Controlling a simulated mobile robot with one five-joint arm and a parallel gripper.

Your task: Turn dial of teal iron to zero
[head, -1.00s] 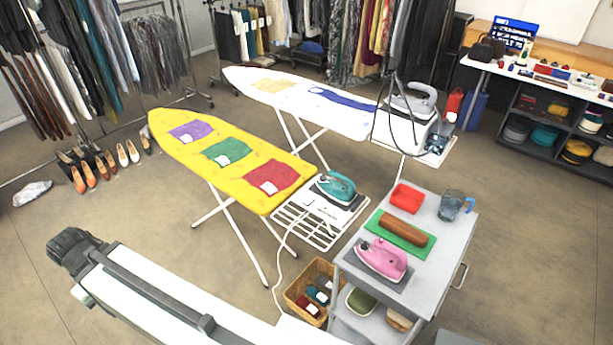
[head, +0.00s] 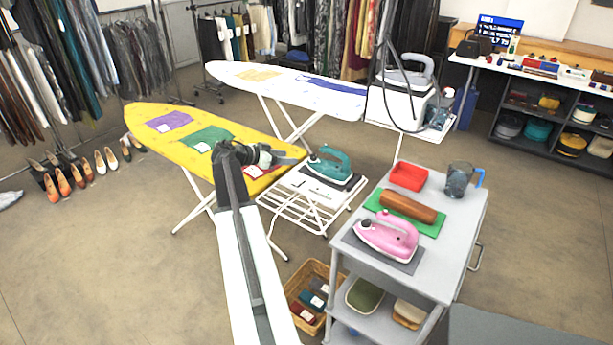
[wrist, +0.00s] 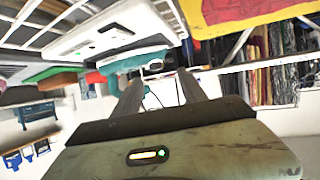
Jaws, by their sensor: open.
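My gripper (head: 298,158) is open and empty, at the left of the iron, over the board's near end. Its two fingers also show in the wrist view (wrist: 158,82), apart and pointing towards the iron. A small gap seems to lie between fingers and iron. The dial and its setting are too small to make out.
The yellow board (head: 155,140) carries folded cloths, the red one partly behind my gripper. A grey cart (head: 440,250) on the right holds a pink iron (head: 388,235), a rolling-pin-like brown roll (head: 408,206) and a red tray (head: 408,176). A wicker basket (head: 315,269) stands below.

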